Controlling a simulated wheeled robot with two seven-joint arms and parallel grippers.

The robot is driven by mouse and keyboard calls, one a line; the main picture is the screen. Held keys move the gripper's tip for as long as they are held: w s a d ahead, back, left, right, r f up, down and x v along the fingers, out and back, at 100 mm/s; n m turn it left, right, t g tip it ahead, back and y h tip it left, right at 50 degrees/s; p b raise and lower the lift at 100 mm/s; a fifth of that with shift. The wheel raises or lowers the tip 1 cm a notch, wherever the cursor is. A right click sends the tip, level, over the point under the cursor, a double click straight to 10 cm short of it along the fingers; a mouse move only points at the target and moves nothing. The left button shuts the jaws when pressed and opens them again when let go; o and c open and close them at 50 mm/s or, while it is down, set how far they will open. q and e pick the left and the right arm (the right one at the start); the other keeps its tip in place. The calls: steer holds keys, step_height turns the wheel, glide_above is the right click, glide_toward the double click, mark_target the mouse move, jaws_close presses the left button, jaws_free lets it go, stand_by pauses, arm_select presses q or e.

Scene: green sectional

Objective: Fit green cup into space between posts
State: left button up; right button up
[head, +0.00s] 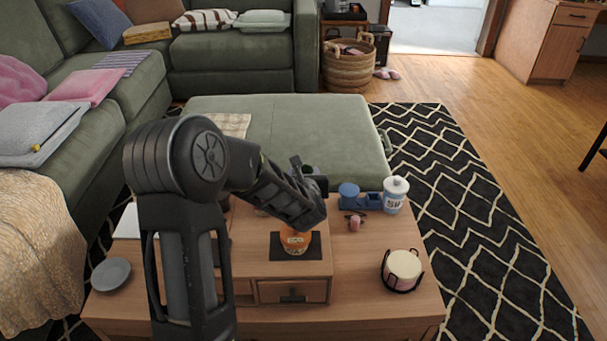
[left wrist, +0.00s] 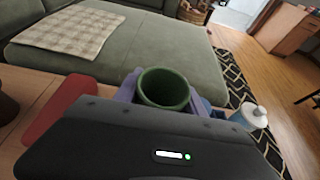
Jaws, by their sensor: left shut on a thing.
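The green cup (left wrist: 164,88) is upright with its open mouth showing in the left wrist view. My left gripper (head: 312,178) is shut on it, with purple fingers on either side. In the head view only a small green part of the cup (head: 307,169) shows behind the gripper, above the back of the wooden table. A blue holder (head: 372,203) stands to the right of the gripper, with a round blue piece at its left end. I cannot make out clear posts on it. My right gripper is not in view.
A white bottle (head: 394,195) stands beside the blue holder. An orange jar (head: 295,241) sits on a black mat on a wooden drawer box (head: 290,268). A pink-and-white candle in a black holder (head: 403,268) is front right. The green ottoman (head: 300,125) lies behind the table.

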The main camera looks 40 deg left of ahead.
arm_select(q)
steer(key=shift+f+b, duration=0.6)
steer(key=shift+b, duration=0.55)
stand_by(1.0)
steer(key=o, duration=1.4)
steer(key=shift+r+p, duration=2.1)
steer(key=shift+r, duration=1.95)
